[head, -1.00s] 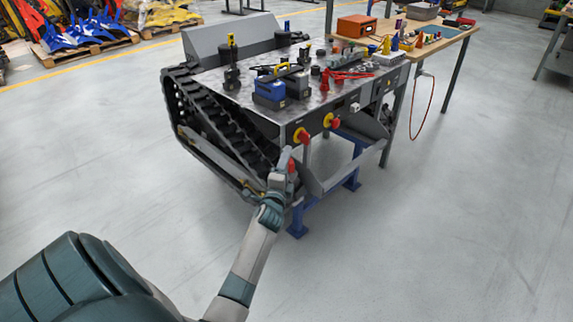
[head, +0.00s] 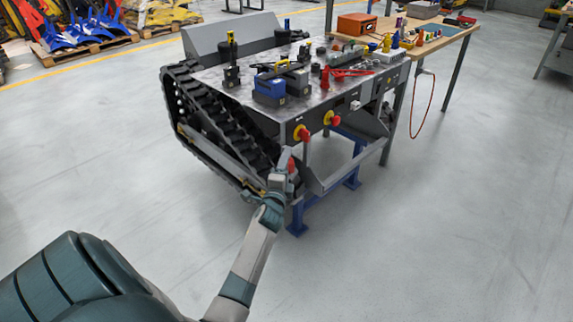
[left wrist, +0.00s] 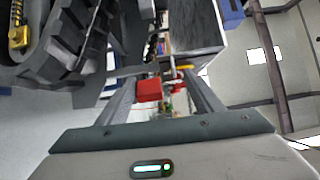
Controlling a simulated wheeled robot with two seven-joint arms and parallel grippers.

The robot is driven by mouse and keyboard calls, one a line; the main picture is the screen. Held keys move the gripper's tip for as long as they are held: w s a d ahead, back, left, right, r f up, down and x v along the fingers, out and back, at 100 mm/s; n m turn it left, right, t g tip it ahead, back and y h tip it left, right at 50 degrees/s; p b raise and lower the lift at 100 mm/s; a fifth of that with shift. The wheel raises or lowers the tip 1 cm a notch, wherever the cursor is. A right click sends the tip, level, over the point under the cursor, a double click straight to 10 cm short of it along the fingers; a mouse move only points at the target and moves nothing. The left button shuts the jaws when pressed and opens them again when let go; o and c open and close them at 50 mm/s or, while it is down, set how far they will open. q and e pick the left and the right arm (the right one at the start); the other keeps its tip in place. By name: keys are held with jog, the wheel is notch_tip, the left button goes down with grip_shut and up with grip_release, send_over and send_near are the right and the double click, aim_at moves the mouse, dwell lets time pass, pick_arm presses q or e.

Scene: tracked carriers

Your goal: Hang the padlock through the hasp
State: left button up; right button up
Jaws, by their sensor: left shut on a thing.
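My left gripper (head: 286,166) is in front of the near corner of the tracked carrier (head: 225,90), below its red and yellow knobs. In the left wrist view its fingers (left wrist: 160,92) close on a small red block, which looks like the padlock body (left wrist: 149,90). The padlock (head: 292,165) shows as a red spot at the fingertips in the head view. Its shackle is not clear. A red and yellow knob (head: 302,133) sits on the carrier's front panel just above the gripper, apart from it. I cannot make out the hasp. My right gripper is not in view.
A second red and yellow knob (head: 332,120) is to the right on the panel. The carrier's track (head: 215,130) is close to the gripper's left. A blue stand (head: 298,218) is below. A wooden workbench (head: 440,38) stands behind right. The floor in front is clear.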

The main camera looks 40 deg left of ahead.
pick_arm(q)
jog(key=shift+f, duration=0.1)
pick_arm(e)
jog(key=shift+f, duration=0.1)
pick_arm(q)
jog(key=o, duration=1.1)
jog(key=v, duration=1.7)
jog(key=shift+s+d+f, duration=0.1)
jog(key=shift+s, duration=0.1)
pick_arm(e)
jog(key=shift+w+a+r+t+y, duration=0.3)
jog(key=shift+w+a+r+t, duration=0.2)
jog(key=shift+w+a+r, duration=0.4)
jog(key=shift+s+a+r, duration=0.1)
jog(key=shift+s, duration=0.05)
